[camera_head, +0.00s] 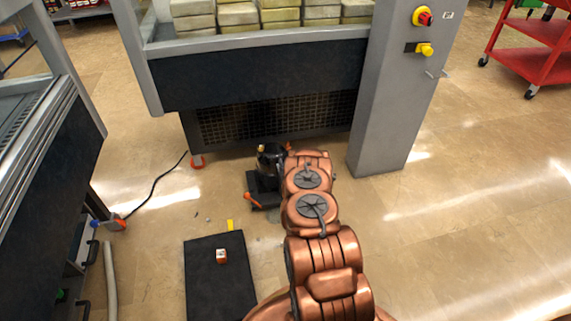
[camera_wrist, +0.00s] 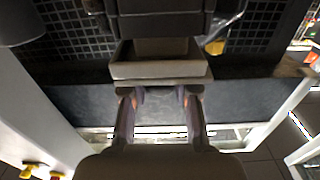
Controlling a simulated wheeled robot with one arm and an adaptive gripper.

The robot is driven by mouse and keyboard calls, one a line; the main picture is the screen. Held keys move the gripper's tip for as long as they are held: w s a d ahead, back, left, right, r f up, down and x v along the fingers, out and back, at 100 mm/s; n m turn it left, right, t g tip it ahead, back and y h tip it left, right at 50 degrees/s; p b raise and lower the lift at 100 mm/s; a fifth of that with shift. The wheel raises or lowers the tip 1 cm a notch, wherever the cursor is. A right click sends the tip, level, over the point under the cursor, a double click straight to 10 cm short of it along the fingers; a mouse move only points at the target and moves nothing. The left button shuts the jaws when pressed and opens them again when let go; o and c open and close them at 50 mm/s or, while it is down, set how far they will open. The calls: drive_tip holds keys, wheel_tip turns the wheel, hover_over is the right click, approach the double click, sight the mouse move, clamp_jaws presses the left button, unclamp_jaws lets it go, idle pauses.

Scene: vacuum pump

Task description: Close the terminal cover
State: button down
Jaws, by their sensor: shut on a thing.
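The vacuum pump (camera_head: 268,160) is a dark unit on the floor in front of the large machine, partly hidden by my copper arm. In the wrist view, its dark body (camera_wrist: 160,24) fills the top centre. Below it is a grey-tan box-shaped part, which looks like the terminal cover (camera_wrist: 160,68). My gripper (camera_wrist: 160,96) has a finger on each side of the lower edge of this part and is shut on it. The cover's exact angle and hinge cannot be made out. In the head view my gripper is hidden behind my arm.
A dark mat (camera_head: 205,290) with a small orange-and-white box (camera_head: 221,256) lies in front of the pump. A grey post (camera_head: 385,110) stands to the right, and a black cable (camera_head: 157,188) lies to the left.

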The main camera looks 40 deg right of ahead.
idle(0.4)
drive_tip(key=c, duration=0.9)
unclamp_jaws()
drive_tip(key=v, duration=1.2)
